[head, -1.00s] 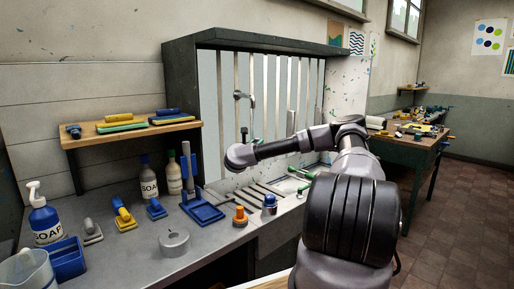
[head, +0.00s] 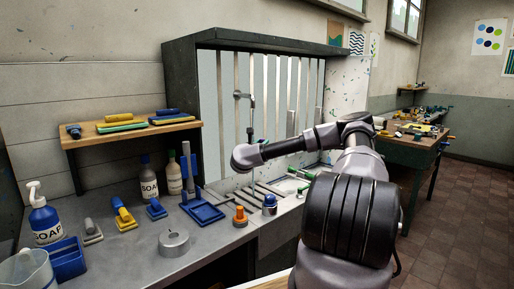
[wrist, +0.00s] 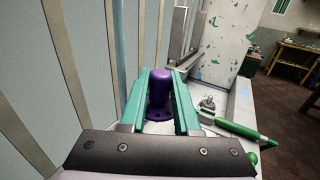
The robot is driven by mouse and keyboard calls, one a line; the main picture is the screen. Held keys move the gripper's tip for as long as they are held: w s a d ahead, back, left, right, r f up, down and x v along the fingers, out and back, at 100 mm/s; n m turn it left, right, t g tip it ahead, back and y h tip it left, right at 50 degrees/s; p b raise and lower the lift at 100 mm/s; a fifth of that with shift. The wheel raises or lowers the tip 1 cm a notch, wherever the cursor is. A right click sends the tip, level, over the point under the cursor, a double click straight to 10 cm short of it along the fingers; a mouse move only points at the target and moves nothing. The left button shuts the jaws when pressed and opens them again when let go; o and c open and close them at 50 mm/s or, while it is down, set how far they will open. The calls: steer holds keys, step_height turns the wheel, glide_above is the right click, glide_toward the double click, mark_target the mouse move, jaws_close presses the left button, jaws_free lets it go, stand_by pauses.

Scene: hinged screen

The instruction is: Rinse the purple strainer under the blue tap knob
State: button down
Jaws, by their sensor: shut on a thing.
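The purple strainer (wrist: 161,95) is between the two green fingers of my gripper (wrist: 165,76) in the wrist view, with a rounded upright part and a wider base with dark holes. The fingers are shut on it. In the head view I cannot make out the strainer or the fingers clearly. The blue tap knob (head: 270,202) stands on the sink's front edge, right of an orange knob (head: 240,214). A thin metal tap pipe (head: 252,108) hangs down in front of the slatted screen, above my wrist joint.
The slatted screen (head: 228,100) stands close behind my wrist. Bars cross the sink, and green-handled tools (head: 300,175) lie at its right. Soap bottles (head: 148,178), blue trays and a grey ring (head: 174,243) occupy the left counter. The counter's front middle has bare room.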

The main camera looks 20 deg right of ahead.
steer(key=s+d, duration=0.4)
steer(key=d, duration=0.1)
steer(key=shift+s, duration=0.15)
stand_by(0.3)
stand_by(1.1)
step_height(320, 180, up, 21)
stand_by(1.5)
